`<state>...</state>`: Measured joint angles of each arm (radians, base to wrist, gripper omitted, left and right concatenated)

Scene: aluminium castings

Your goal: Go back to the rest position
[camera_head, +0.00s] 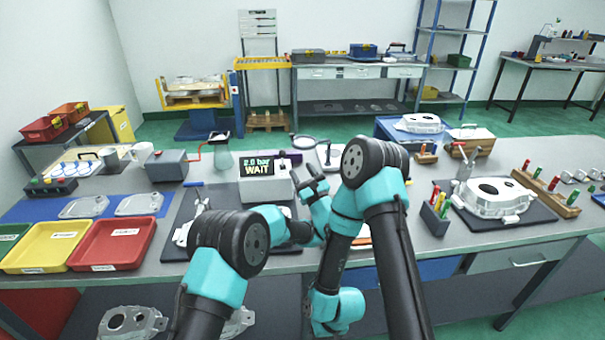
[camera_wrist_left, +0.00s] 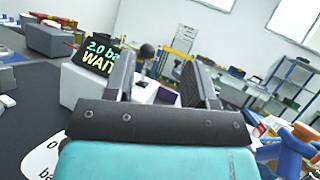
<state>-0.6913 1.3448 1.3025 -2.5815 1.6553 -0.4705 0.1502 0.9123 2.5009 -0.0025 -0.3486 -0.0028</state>
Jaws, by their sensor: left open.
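My left gripper (camera_head: 316,183) is in the middle of the head view, just right of the display box, with its dark fingers pointing up and away. In the left wrist view its two fingers (camera_wrist_left: 160,75) stand apart with nothing held between them. My right arm folds down in front of the bench's front edge; its gripper cannot be made out. The display box (camera_head: 280,184) reads "2.0 bar WAIT"; in the left wrist view its screen (camera_wrist_left: 101,58) is beyond and left of the fingers.
A red tray (camera_head: 112,243), a yellow tray (camera_head: 45,246) and a green tray lie at the bench's left. A dark mat there is partly hidden by my left arm. A large casting (camera_head: 492,197) sits on a mat at right, beside a block of coloured pegs (camera_head: 435,215).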

